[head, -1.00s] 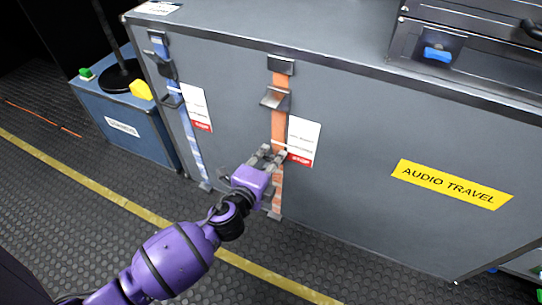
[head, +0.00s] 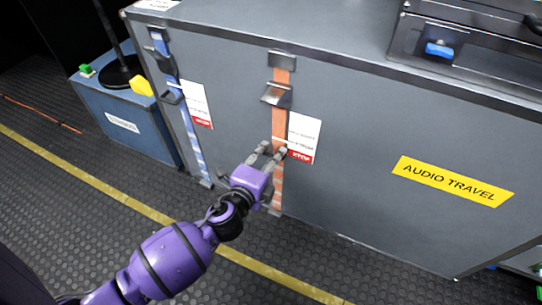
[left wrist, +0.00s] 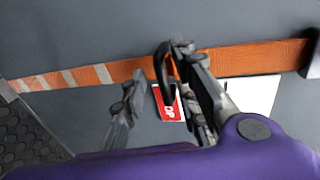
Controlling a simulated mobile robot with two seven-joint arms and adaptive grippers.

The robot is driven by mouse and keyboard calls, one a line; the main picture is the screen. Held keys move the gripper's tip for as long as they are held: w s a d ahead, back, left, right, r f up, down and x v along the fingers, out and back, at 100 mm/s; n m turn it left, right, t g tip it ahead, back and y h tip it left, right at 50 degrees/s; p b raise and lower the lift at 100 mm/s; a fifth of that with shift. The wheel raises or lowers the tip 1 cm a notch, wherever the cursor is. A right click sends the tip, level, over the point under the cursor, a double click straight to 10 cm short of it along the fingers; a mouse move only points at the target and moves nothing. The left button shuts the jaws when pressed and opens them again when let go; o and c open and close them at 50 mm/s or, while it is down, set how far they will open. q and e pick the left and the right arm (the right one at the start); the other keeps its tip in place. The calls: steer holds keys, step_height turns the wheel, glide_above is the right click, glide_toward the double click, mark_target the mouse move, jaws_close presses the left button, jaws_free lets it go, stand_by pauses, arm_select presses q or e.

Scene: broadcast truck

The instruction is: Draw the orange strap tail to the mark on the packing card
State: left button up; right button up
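The orange strap (head: 279,125) runs down the front of a large grey case, through a metal buckle (head: 277,95). Its lower part has pale stripes. The white packing card (head: 304,132) with a red STOP band is right of the strap. My left gripper (head: 273,150) is in front of the strap beside the card's lower edge, fingers apart. In the left wrist view the strap (left wrist: 258,57) crosses behind the fingers (left wrist: 158,62). A dark curved piece (left wrist: 162,65) shows between them; I cannot tell whether it belongs to the strap. My right gripper is out of view.
A blue strap (head: 187,120) with its own card (head: 199,103) is to the left on the case (head: 360,140). A blue box (head: 125,125) stands left of it. A dark case (head: 465,50) sits on top. The floor in front is clear.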

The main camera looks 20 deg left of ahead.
arm_select(q)
steer(key=v, duration=1.1)
steer(key=shift+s+f, duration=0.1)
steer(key=shift+s, duration=0.05)
